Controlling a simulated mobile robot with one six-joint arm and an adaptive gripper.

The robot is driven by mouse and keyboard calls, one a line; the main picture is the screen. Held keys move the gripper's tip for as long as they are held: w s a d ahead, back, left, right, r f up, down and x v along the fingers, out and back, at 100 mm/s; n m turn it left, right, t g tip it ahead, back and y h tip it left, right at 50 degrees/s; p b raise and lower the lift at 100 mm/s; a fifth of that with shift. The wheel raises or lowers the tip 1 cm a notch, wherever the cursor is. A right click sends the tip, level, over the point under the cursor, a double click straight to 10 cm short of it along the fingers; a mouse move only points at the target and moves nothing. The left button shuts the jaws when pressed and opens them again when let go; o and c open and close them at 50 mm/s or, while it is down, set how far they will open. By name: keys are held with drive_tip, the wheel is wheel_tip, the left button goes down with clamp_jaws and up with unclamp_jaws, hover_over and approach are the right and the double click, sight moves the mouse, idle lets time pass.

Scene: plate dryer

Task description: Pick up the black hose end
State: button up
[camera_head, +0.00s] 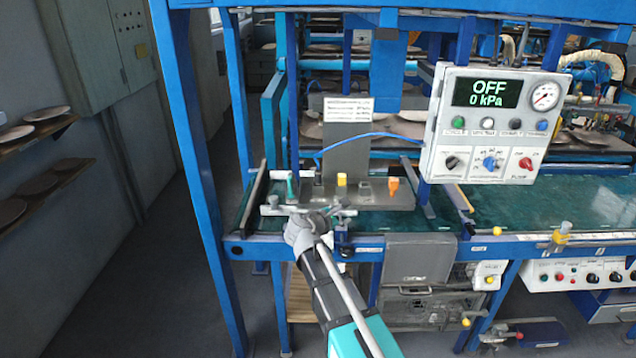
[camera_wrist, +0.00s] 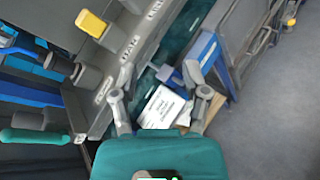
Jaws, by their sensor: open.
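A dark fitting (camera_head: 318,184) stands at the lower end of a thin blue hose (camera_head: 372,135), on the grey panel's left part. It looks like the black hose end, though it is small here. In the wrist view a dark cylindrical piece (camera_wrist: 87,76) at upper left seems to be the same part. My gripper (camera_head: 308,212) is open, with fingers spread, at the front edge of the bench just below the fitting. In the wrist view my gripper (camera_wrist: 154,86) has nothing between its fingers; the dark piece lies left of the left finger, apart from it.
A teal handle (camera_head: 292,187) stands left of the fitting; yellow (camera_head: 341,180) and orange (camera_head: 393,186) pieces stand to its right. A control box (camera_head: 490,125) reads OFF, 0 kPa. A blue post (camera_head: 200,170) rises left of my arm. A white label (camera_wrist: 161,107) shows beyond my fingers.

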sight(317, 170)
drive_tip(key=w+a+r+n+t, duration=0.2)
drive_tip(key=a+n, duration=0.2)
drive_tip(key=a, duration=0.2)
drive_tip(key=w+a+r+n+t+y, duration=0.1)
drive_tip(key=a+r+n+t, duration=0.2)
drive_tip(key=a+n, duration=0.2)
drive_tip(key=shift+w+a+y, duration=0.3)
drive_tip(key=shift+w+a, duration=0.05)
drive_tip(key=shift+w, duration=0.05)
drive_tip(key=shift+w+d, duration=0.1)
drive_tip(key=shift+w, duration=0.05)
drive_tip(key=shift+x, duration=4.15)
drive_tip(key=shift+a+r+x, duration=0.1)
drive_tip(key=shift+x, duration=0.9)
drive_tip(key=shift+a+r+x, duration=0.15)
drive_tip(key=shift+x, duration=0.85)
drive_tip(key=shift+w+d, duration=0.3)
drive_tip(key=shift+w, duration=0.35)
